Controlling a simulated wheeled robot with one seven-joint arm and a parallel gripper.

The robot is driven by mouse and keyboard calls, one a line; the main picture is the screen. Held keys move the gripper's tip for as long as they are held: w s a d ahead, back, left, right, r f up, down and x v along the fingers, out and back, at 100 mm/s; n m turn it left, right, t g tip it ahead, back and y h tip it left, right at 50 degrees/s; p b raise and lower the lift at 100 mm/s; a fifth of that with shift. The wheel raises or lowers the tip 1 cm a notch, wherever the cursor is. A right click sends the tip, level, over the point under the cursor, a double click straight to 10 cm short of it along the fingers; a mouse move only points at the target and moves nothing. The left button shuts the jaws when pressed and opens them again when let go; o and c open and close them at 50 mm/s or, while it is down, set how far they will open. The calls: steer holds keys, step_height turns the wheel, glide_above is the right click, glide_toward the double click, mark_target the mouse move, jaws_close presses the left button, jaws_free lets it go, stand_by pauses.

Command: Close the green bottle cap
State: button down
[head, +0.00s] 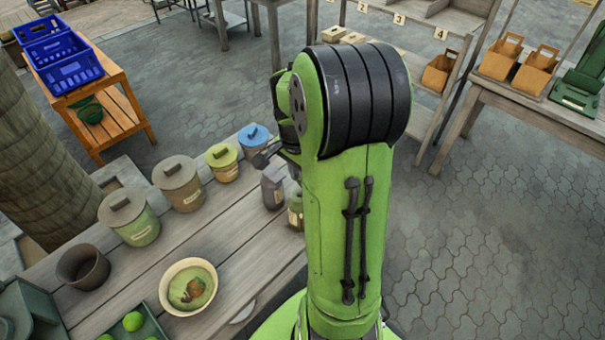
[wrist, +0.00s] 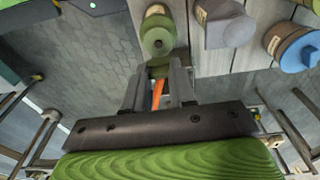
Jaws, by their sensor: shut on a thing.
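The green bottle (head: 296,212) stands on the grey plank table, partly hidden behind my arm in the head view. The wrist view shows the green bottle (wrist: 158,24) from above, with a dark round opening or neck facing the camera. My gripper (wrist: 158,72) is shut on a small green piece, apparently the green bottle cap (wrist: 158,67), at its fingertips. In the picture the cap lies just below the bottle's neck; I cannot tell whether they touch. An orange strip shows between the fingers. The head view does not show the fingertips clearly.
A grey bottle (head: 272,188) stands close beside the green one. Lidded pots, including a blue-lidded one (head: 253,138), line the table's far side. A bowl (head: 188,287) and a dark cup (head: 83,267) stand nearer. Paved floor lies right of the table.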

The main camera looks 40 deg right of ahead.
steer(key=a+h+b, duration=0.1)
steer(key=b, duration=0.1)
steer(key=a+f+h+b, duration=0.1)
steer(key=h+b, duration=0.1)
steer(key=shift+a+f+b, duration=0.1)
steer(key=shift+f+b, duration=0.15)
steer(key=shift+b, duration=0.05)
steer(key=a+f+h+b, duration=0.1)
steer(key=h+b, duration=0.1)
steer(key=a+h+b, duration=0.1)
steer(key=h+b, duration=0.1)
steer(key=b, duration=0.1)
steer(key=a+f+h+b, duration=0.1)
steer(key=h+b, duration=0.1)
steer(key=b, duration=0.1)
steer(key=shift+f, duration=0.35)
steer(key=shift+a+f+h+b, duration=0.15)
steer(key=shift+f+h+b, duration=0.3)
steer(key=shift+h, duration=0.5)
steer(key=shift+a+f+h+b, duration=0.15)
steer(key=shift+f+h+b, duration=0.15)
steer(key=shift+h+b, duration=0.45)
steer(key=shift+s+h, duration=0.1)
steer(key=shift+h, duration=0.2)
steer(key=c, duration=0.9)
jaws_free()
